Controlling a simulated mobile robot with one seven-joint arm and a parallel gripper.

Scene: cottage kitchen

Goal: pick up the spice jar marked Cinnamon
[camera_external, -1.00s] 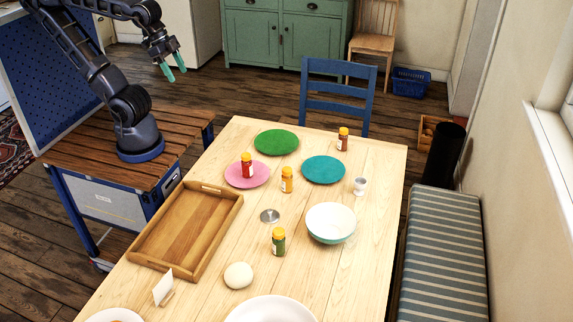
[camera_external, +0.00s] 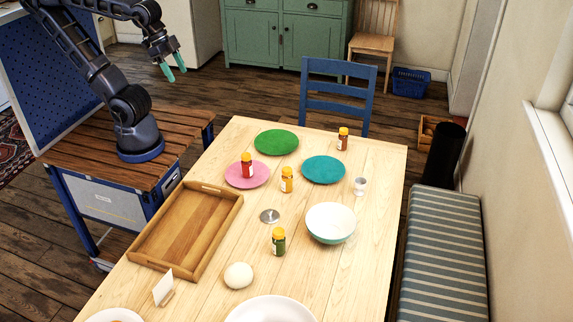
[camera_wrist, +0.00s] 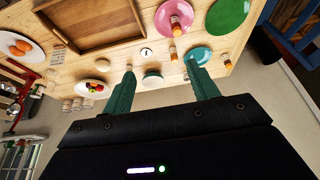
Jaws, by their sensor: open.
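Several spice jars with yellow-orange caps stand upright on the table; their labels are too small to read, so I cannot tell which is Cinnamon. A red jar (camera_external: 247,166) stands on the pink plate (camera_external: 232,178). An orange jar (camera_external: 287,180) stands near the table's middle, a brown one (camera_external: 342,139) at the far right, and a green one (camera_external: 278,242) nearer the front. In the wrist view the red jar (camera_wrist: 176,27) and orange jar (camera_wrist: 173,52) show beyond the fingers. My gripper (camera_external: 173,67) is open and empty, high up left of the table; its spread fingers also show in the wrist view (camera_wrist: 160,70).
A wooden tray (camera_external: 136,260) lies at the table's left. Green (camera_external: 276,142) and teal (camera_external: 324,169) plates, an egg cup (camera_external: 360,186), a bowl (camera_external: 331,223), a metal disc (camera_external: 269,216), a pale ball (camera_external: 238,275) and a card (camera_external: 163,288) are around the jars.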

